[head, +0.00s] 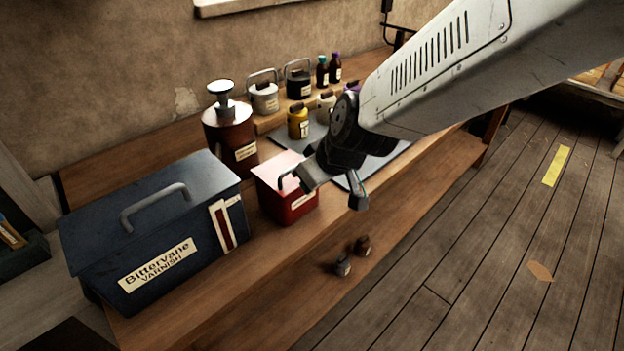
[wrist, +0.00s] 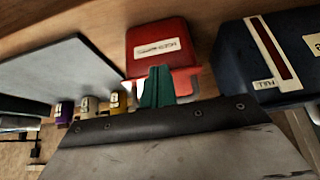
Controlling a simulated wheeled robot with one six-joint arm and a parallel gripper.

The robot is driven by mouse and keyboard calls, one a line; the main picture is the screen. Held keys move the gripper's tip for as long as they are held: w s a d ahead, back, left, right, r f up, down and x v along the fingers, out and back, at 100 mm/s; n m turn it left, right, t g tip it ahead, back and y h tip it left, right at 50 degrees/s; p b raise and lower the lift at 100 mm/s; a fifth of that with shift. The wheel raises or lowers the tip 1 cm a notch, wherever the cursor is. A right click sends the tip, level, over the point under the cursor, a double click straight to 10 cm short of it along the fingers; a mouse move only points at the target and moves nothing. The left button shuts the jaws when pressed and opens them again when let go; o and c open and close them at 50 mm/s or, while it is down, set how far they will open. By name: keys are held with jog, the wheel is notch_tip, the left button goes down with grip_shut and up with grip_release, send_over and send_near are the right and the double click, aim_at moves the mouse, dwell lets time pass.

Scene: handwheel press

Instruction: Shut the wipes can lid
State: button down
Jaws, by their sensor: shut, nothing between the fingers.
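The wipes can appears to be the small red box (head: 290,205) on the bench, with a pale pink top face (head: 280,168) and a label on its front. It also shows in the wrist view (wrist: 158,35). My gripper (wrist: 158,72) is shut and empty, its green fingers together in front of the red box. A lighter red part (wrist: 185,84) with a white patch beside it shows behind the fingers. My wrist covers the box's right side in the head view. I cannot tell from these views how far the lid stands open, or whether the fingers touch it.
A large blue varnish box (head: 150,225) stands left of the red box. A brown pump can (head: 230,135) stands behind it. A grey mat (head: 375,165) and several small jars lie to the right. Two small dark knobs (head: 352,255) show at the bench's lower front.

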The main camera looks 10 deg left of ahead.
jog(key=s+d+m+g, duration=0.1)
jog(key=s+d+g, duration=0.1)
jog(key=s+d, duration=0.65)
jog(key=s+d+r+m+h, duration=0.1)
jog(key=s+d+r+m, duration=0.2)
jog(key=d, duration=0.5)
jog(key=s+d+r+m+h, duration=0.2)
jog(key=s+d+r+m, duration=0.1)
jog(key=d, duration=0.6)
jog(key=s+d+r+m+h, duration=0.2)
jog(key=s+d+r, duration=0.3)
jog(key=d, duration=0.4)
jog(key=shift+d+r+m, duration=0.15)
jog(key=shift+r+m, duration=0.35)
jog(key=shift+m, duration=0.3)
